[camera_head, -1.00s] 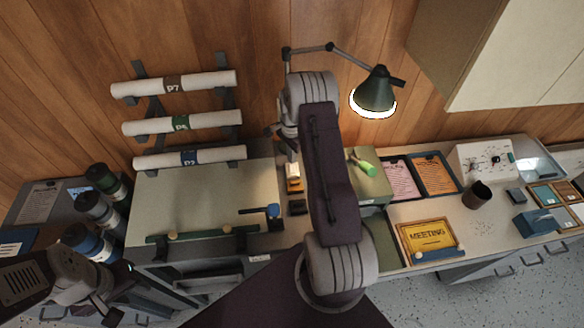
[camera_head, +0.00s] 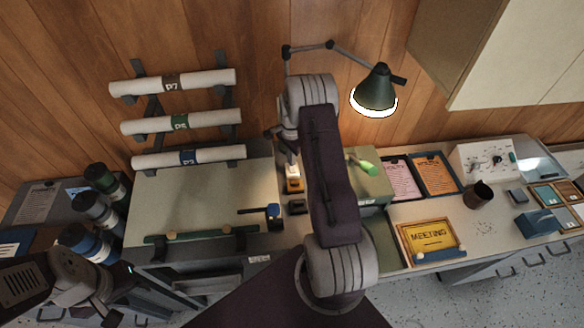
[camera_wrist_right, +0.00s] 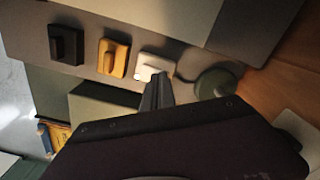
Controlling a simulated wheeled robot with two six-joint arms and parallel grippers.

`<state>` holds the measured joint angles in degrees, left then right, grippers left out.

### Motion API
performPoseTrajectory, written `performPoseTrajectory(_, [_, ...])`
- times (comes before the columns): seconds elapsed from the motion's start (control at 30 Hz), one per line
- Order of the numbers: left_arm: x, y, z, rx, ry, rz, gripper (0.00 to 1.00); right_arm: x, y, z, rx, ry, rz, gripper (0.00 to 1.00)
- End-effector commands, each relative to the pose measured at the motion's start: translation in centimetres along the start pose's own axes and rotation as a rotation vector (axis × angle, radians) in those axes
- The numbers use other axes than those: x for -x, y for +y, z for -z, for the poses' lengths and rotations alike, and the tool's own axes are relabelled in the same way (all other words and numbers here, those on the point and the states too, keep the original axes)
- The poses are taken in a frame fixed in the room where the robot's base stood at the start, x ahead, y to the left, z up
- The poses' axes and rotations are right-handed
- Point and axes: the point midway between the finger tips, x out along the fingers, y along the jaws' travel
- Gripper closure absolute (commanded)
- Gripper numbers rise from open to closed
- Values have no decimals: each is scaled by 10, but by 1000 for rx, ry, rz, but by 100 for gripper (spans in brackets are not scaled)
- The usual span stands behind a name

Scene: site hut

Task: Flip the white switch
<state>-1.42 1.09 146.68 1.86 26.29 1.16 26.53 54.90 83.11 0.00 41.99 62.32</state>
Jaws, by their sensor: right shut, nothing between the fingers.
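The white switch (camera_head: 292,171) sits at the far end of a short row on the counter, with a yellow switch (camera_head: 294,186) and a black switch (camera_head: 297,206) nearer. In the right wrist view the white switch (camera_wrist_right: 148,72) is beside the yellow one (camera_wrist_right: 113,58) and the black one (camera_wrist_right: 66,45). My right gripper (camera_wrist_right: 160,82) is shut and empty, its tips overlapping the white switch's edge; I cannot tell whether they touch. In the head view my right arm partly hides this area. My left gripper (camera_head: 104,312) is low at the left; its fingers are unclear.
A lamp (camera_head: 375,90) stands behind my right arm. A green-handled item (camera_head: 362,164) lies on a box to the right. Rolled plans (camera_head: 180,122) hang on the wall rack. A drawing board (camera_head: 200,200) fills the left.

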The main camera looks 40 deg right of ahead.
Motion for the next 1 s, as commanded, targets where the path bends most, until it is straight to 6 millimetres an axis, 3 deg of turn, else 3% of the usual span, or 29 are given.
performPoseTrajectory(0.53, [-3,0,0,0,0,0,64,-5,0,0,0,0,0,100])
performPoseTrajectory(1.0, [33,1,3,0,0,0,64,40,0,0,0,0,0,100])
